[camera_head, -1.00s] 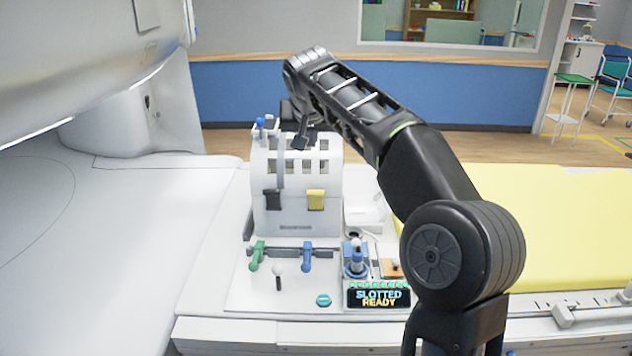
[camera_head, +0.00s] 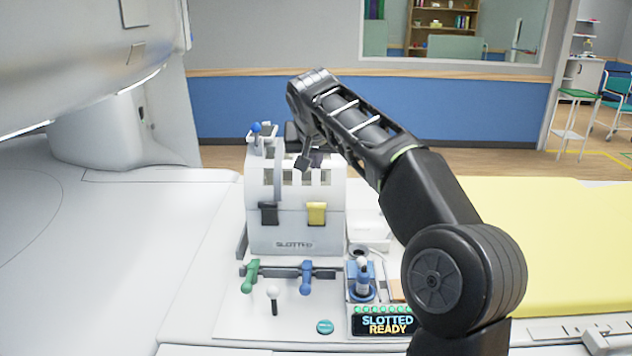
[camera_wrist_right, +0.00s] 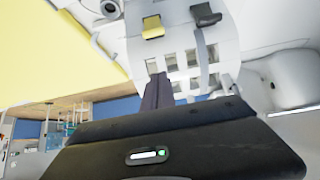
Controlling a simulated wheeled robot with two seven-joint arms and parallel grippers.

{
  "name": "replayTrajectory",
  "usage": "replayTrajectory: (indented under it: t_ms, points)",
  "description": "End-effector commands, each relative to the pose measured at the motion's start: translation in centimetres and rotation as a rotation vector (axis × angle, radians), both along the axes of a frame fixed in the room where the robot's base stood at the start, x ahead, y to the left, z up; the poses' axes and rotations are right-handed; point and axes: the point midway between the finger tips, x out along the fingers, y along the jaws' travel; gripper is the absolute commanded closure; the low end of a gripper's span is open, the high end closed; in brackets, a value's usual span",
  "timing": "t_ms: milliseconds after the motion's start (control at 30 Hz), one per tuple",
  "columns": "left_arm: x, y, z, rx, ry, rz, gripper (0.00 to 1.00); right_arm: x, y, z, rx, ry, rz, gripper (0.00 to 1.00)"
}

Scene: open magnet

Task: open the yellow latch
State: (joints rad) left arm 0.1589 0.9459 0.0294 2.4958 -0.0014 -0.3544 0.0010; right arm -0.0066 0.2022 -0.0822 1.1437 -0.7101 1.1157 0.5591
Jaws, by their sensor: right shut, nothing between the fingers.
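The yellow latch (camera_head: 316,213) is on the front of a white slotted housing (camera_head: 265,235), right of a black latch (camera_head: 268,213). The yellow latch also shows near the top of the right wrist view (camera_wrist_right: 152,27). My right gripper (camera_head: 306,163) is above the yellow latch, over the upper part of the housing, apart from the latch. Its fingers are shut and empty; they show as a dark narrow shape in the wrist view (camera_wrist_right: 157,92). My left gripper is in neither current view.
Below the housing are a green lever (camera_head: 250,277), a blue lever (camera_head: 305,278), a white-knobbed stick (camera_head: 272,298) and a blue joystick (camera_head: 362,280). A display (camera_head: 388,322) reads "SLOTTED READY". A blue-knobbed part (camera_head: 256,128) stands at the housing's top left. A yellow pad (camera_head: 560,240) lies right.

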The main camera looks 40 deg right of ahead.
Motion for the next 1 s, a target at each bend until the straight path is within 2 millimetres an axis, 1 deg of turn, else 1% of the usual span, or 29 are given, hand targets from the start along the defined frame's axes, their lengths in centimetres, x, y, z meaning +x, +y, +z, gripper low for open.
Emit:
replayTrajectory:
  t_ms: [167, 267, 600, 667, 800, 1000]
  points:
    - [0.0, 0.0, 0.3, 0.0, 0.0, 0.0, 0.55, 0.8, -0.7, -1.2, 0.0, 0.004, -0.001, 1.0]
    - [0.0, 0.0, 0.6, 0.0, 0.0, 0.0, 0.55, 1.6, -1.3, -2.3, 0.0, 0.005, -0.002, 1.0]
    - [-0.1, 0.1, 2.1, 0.003, 0.005, 0.0, 0.55, 5.3, -4.2, -7.3, 0.001, 0.003, -0.001, 1.0]
    - [-0.1, 0.1, 1.7, 0.003, 0.005, 0.0, 0.55, 4.7, -3.6, -8.2, 0.0, 0.001, 0.001, 1.0]
    - [-0.1, 0.1, 1.7, 0.002, 0.004, 0.001, 0.55, 3.9, -3.0, -9.6, 0.0, 0.002, 0.0, 1.0]
    - [-0.1, 0.0, 1.7, 0.002, 0.004, 0.001, 0.55, 3.4, -2.7, -10.5, 0.0, 0.0, 0.0, 1.0]
